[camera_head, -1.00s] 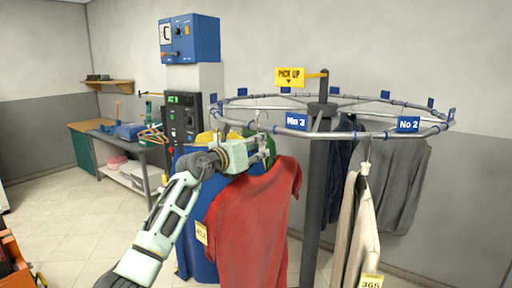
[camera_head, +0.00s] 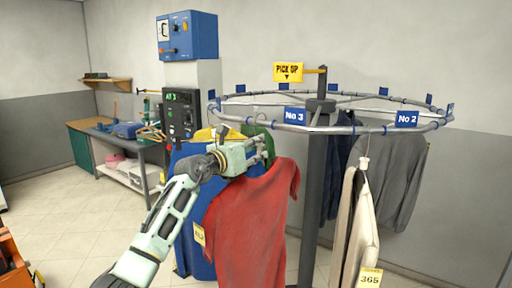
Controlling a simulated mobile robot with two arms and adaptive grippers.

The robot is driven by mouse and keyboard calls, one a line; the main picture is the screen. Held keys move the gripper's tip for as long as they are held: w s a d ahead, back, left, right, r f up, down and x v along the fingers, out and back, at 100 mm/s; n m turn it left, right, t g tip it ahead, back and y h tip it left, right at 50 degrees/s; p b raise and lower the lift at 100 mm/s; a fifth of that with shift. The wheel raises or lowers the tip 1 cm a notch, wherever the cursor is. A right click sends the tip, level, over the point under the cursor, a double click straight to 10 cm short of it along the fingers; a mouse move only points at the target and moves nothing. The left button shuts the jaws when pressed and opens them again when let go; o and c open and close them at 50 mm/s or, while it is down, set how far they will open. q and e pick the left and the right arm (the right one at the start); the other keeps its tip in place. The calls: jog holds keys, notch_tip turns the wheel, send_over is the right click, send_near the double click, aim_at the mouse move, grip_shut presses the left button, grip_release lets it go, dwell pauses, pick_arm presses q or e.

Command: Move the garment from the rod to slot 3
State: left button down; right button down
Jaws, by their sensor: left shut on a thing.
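A red garment (camera_head: 252,225) with a yellow tag (camera_head: 199,235) hangs from my left gripper (camera_head: 264,150), which is shut on its hanger at the top. The gripper is just below the front left of the round rail (camera_head: 350,130). The blue "No 3" plate (camera_head: 294,116) is on the rail, up and to the right of the gripper. I cannot tell whether the hanger's hook touches the rail. My right gripper is not in view.
A pale garment (camera_head: 357,215) with tag 365 hangs near the "No 2" plate (camera_head: 407,119). A grey garment (camera_head: 402,175) hangs behind it. The dark post (camera_head: 314,200) stands right of the red garment. A yellow "PICK UP" sign (camera_head: 288,72) is above. A blue bin is behind the garment.

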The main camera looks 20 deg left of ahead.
pick_arm(q)
jog(key=shift+f, duration=0.4)
jog(key=shift+f, duration=0.25)
dwell(0.5)
jog(key=c, duration=1.6)
grip_release()
jog(key=shift+f, duration=0.15)
jog(key=shift+s, duration=0.1)
